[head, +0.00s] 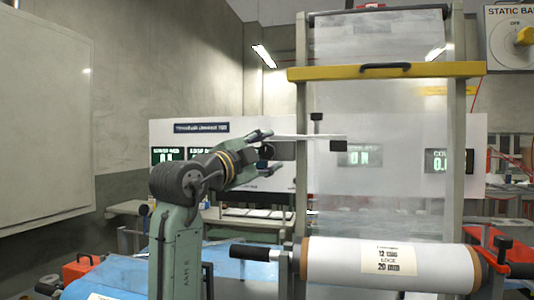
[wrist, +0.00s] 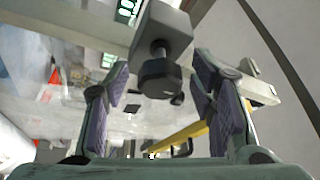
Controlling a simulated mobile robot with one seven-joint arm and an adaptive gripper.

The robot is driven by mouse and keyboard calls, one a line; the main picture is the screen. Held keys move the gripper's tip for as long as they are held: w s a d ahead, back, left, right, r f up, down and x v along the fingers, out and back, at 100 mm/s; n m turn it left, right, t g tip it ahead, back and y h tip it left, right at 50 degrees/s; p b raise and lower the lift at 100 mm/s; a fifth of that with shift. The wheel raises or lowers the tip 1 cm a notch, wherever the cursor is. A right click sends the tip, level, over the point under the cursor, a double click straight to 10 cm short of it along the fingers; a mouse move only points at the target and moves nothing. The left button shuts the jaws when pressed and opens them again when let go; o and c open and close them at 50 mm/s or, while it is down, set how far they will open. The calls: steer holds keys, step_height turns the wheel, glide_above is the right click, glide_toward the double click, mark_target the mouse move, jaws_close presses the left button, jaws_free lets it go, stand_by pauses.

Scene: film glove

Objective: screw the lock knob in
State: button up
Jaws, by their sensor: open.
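The lock knob (wrist: 158,78) is dark and faceted. In the wrist view it sits on a short shaft at the end of a grey block (wrist: 168,28). My gripper (wrist: 162,82) is open, with one purple-padded finger on each side of the knob and visible gaps to it. In the head view my gripper (head: 266,152) reaches right towards the film frame, beside a pale horizontal bar (head: 310,137). A small dark shape there, between the fingers, appears to be the knob. How far the knob is screwed in cannot be told.
The upright film frame (head: 300,190) with its clear sheet stands right of my gripper. A yellow crossbar (head: 430,70) spans it above. A white film roll (head: 335,265) lies below, with a black handle (head: 254,252) at left and a red clamp (head: 489,240) at right.

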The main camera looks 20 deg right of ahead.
steer(key=v, duration=1.2)
